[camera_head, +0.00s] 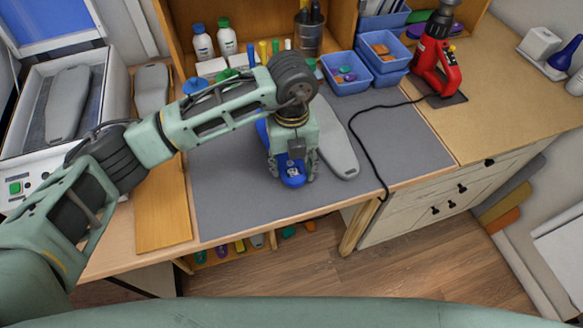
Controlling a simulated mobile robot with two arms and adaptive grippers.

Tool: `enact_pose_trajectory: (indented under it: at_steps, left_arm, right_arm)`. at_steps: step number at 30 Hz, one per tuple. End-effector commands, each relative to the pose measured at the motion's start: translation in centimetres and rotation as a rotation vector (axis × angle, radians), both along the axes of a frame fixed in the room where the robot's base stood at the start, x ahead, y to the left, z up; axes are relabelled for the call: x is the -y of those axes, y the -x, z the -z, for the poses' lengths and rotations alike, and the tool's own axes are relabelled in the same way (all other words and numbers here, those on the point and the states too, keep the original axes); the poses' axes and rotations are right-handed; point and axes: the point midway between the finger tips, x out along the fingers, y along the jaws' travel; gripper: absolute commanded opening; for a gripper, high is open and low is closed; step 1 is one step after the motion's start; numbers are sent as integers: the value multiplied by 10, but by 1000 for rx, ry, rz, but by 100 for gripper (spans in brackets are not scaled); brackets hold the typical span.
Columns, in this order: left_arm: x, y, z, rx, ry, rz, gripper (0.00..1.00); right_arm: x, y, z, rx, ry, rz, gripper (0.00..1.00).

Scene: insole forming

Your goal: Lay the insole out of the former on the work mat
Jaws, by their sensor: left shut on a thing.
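The blue insole (293,182) is over the grey work mat (235,207), with its near end showing below my left gripper and a strip of blue showing to the gripper's left. My left gripper (293,168) points down and is shut on the blue insole. The gripper hides the middle of the insole; I cannot tell whether the insole touches the mat. The former (103,57) stands at the left, a white-framed box with a grey foot-shaped form (68,104) in it. My right gripper is not in view.
A grey foot-shaped piece (338,140) lies on the mat just right of my gripper. Another grey piece (151,90) lies beside the former. Blue bins (347,87), bottles (203,43) and a red tool (435,65) stand behind. A black cable crosses the mat's right side.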

Motion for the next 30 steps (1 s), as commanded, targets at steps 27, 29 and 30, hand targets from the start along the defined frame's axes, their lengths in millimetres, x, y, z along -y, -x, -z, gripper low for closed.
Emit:
enact_pose_trajectory:
  at_steps: [27,29,30]
  left_arm:
    - [0,1,39,-2,-1,0,67]
    - [0,1,39,-2,-1,0,67]
    - [0,1,39,-2,-1,0,67]
  right_arm:
    - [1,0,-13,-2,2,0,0]
    - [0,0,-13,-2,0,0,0]
    - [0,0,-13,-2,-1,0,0]
